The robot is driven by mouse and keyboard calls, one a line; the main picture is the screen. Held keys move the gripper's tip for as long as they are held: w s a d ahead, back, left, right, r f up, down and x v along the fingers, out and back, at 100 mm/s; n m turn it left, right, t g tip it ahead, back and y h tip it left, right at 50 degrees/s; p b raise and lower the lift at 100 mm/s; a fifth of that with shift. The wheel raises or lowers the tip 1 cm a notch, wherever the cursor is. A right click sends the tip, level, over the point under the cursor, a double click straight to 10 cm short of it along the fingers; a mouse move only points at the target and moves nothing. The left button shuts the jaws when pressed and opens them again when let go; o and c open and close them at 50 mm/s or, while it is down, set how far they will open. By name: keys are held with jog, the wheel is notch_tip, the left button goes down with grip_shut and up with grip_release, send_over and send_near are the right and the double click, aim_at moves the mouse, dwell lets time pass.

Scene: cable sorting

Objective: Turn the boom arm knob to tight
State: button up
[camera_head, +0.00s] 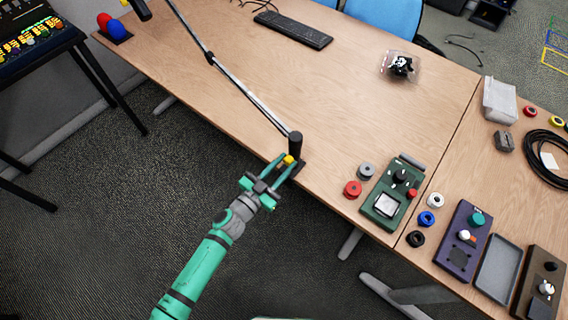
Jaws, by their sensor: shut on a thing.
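The boom arm (250,94) rises from a black clamp post (295,144) at the table's front edge and reaches to the upper left. Its yellow knob (288,159) sits low at the clamp, facing the front. My gripper (285,164) comes from the lower left, with its two green fingers on either side of the knob. The fingers are shut on the knob. Part of the knob is hidden by the fingers, and I cannot tell how far it is turned.
Red and grey rolls (353,189) and a green device (393,196) lie right of the clamp. A keyboard (293,30) lies at the back. A purple device (463,238) and a grey tray (498,268) are further right. The table (230,95) is mostly clear left of the boom.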

jog(key=shift+m, duration=0.7)
jog(key=o, duration=1.1)
jog(key=shift+c, duration=0.2)
jog(key=v, duration=1.1)
jog(key=shift+c, duration=0.2)
